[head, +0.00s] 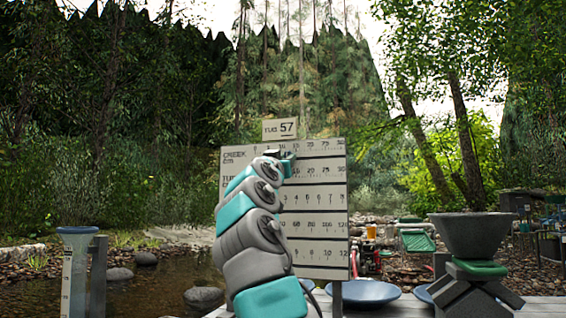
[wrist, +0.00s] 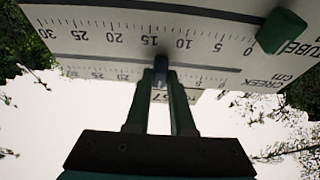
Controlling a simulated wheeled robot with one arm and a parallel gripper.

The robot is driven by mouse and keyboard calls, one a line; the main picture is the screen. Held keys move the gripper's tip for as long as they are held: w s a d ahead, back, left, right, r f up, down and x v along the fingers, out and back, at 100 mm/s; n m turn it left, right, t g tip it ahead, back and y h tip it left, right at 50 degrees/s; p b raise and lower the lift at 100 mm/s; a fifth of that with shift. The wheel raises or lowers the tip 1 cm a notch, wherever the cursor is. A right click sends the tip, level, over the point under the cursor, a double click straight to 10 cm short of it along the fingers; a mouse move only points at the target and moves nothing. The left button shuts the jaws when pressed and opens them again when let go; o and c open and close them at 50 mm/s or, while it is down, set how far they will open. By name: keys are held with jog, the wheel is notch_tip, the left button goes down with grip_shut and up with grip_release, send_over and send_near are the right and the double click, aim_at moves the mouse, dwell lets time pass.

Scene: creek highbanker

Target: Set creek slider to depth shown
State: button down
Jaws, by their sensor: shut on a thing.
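A white scale board (head: 318,222) stands ahead, with several numbered rows and dark slots. Its top row is labelled CREEK cm. My gripper (wrist: 161,80) is shut on the dark creek slider (wrist: 161,67), which sits in the creek slot in the wrist view, where the board is upside down. The fingers cover the creek marks by the slider, so its exact reading is hidden. In the head view my gripper (head: 287,160) is at the board's upper part, and my arm hides the left of the lower rows. A green slider (wrist: 282,30) sits near 0 on the TUBE row.
A card (head: 280,129) with 57 tops the board. A clear gauge tube (head: 73,270) with a blue funnel stands at left beside a grey post (head: 98,270) by the creek. A grey hopper (head: 472,235) stands at right. Blue pans (head: 362,292) lie behind the board's foot.

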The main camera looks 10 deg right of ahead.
jog(key=c, duration=0.8)
grip_release()
jog(key=shift+o, duration=0.2)
jog(key=shift+s+f, duration=0.1)
jog(key=b+v, duration=0.4)
jog(key=v, duration=0.3)
jog(key=shift+s+a, duration=0.2)
jog(key=shift+s, duration=0.05)
jog(key=shift+f, duration=0.1)
